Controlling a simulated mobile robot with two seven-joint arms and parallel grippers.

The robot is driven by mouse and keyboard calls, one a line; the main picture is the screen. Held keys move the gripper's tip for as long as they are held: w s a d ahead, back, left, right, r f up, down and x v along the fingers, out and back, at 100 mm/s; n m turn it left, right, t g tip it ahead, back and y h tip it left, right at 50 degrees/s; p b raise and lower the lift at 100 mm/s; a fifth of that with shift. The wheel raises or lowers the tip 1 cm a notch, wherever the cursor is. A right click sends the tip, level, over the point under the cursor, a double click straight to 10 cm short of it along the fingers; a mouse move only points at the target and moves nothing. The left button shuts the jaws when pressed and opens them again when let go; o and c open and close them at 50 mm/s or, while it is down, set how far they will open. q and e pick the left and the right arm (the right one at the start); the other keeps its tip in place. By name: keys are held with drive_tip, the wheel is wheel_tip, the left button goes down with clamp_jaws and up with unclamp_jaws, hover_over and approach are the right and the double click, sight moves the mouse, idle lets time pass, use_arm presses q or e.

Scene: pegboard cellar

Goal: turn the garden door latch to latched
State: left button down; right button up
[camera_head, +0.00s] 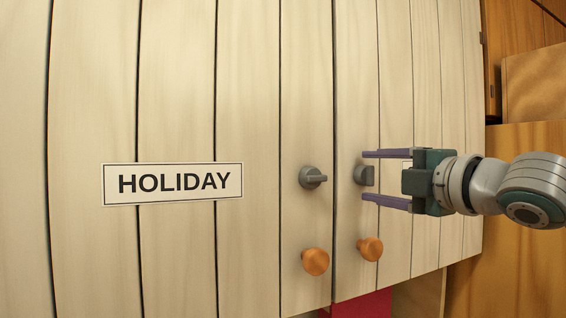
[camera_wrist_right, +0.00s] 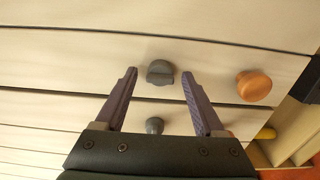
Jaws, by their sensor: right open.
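Two grey latches show in the head view: one (camera_head: 313,177) on the left door (camera_head: 248,100), its grip pointing right, and one (camera_head: 363,175) on the right door (camera_head: 400,80). I cannot read which door is the garden one. My right gripper (camera_head: 364,175) is open, its fingers above and below the right latch without visible contact. My left gripper is out of view.
A sign reading HOLIDAY (camera_head: 173,184) is on the left door. A pale sign edge (camera_head: 407,165) shows behind my right gripper. A wooden box (camera_head: 535,85) stands at the right.

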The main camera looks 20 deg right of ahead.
drive_tip(key=shift+w, duration=0.15)
clamp_jaws()
idle(0.6)
